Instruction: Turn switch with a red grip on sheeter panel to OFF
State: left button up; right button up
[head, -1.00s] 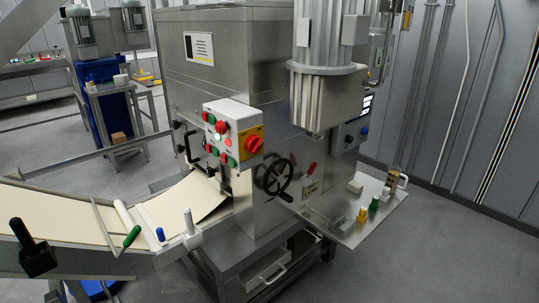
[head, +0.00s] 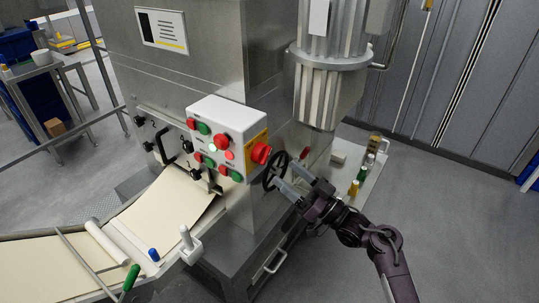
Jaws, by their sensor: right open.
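The sheeter panel (head: 232,119) is a white box on the steel machine, with red and green buttons on its front. The switch with a red grip (head: 261,153) sits on a yellow plate (head: 256,139) on the panel's right side face. My right gripper (head: 283,174) is open and empty, its two grey fingers pointing up and left. It is just right of and below the red switch in the picture, apart from it, and overlaps the black handwheel (head: 269,178). I cannot tell whether it touches the wheel. My left gripper is out of view.
A motor housing (head: 328,85) hangs above and right of the panel. A side shelf (head: 345,197) with small coloured items is behind my right arm. The dough conveyor (head: 45,260) runs at lower left, with a green-handled tool (head: 131,278). Grey floor is clear at right.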

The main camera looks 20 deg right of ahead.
aim_at(263, 154)
jog(key=x, duration=0.1)
jog(key=p+x, duration=0.1)
jog(key=x, duration=0.1)
jog(key=shift+s+d+r, duration=0.1)
jog(key=shift+r, duration=0.1)
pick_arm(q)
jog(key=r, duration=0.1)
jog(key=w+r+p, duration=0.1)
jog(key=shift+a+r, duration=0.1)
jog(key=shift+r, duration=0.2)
pick_arm(e)
jog(key=x, duration=0.4)
jog(key=shift+f, duration=0.25)
